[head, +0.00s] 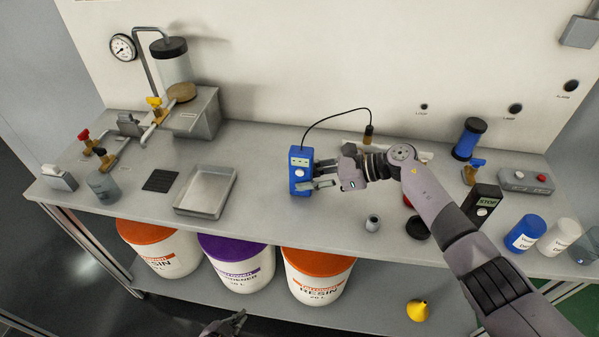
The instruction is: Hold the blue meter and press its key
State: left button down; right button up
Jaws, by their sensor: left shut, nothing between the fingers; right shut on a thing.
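The blue meter (297,184) stands upright on the grey bench, with a small display near its top and a pale round key (299,173) on its front. A black cable rises from its top and arcs right to a brown-tipped probe (368,134). My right gripper (312,174) reaches in from the right and is shut on the meter's right side; its fingers hide part of that side. My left gripper (240,318) is at the bottom edge, below and in front of the bench, shut and empty, well apart from the meter. Most of it is cut off.
A metal tray (188,209) and dark pad (160,180) lie left of the meter. A grey cup (373,223) stands front right. Resin buckets (317,277) stand below. Bench front between tray and cup is clear.

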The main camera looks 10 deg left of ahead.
aim_at(300, 173)
pick_arm(q)
jog(key=w+d+r+m+t+h, duration=0.1)
jog(key=w+d+r+m+h, duration=0.3)
jog(key=r, duration=0.6)
jog(key=d+r+m+t+h, duration=0.15)
jog(key=d+r, duration=0.35)
jog(key=r, duration=0.5)
jog(key=w+d+r+m+t+h, duration=0.15)
jog(key=d+r+h, duration=0.3)
jog(key=r, duration=0.55)
jog(key=w+r+m+h, duration=0.1)
jog(key=w+r, duration=0.3)
jog(key=r, duration=0.6)
jog(key=shift+w+a+m+t, duration=0.2)
jog(key=shift+m+t, duration=0.1)
jog(key=shift+m, duration=0.6)
jog(key=shift+w, duration=4.4)
jog(key=shift+w, duration=0.2)
jog(key=shift+w, duration=0.2)
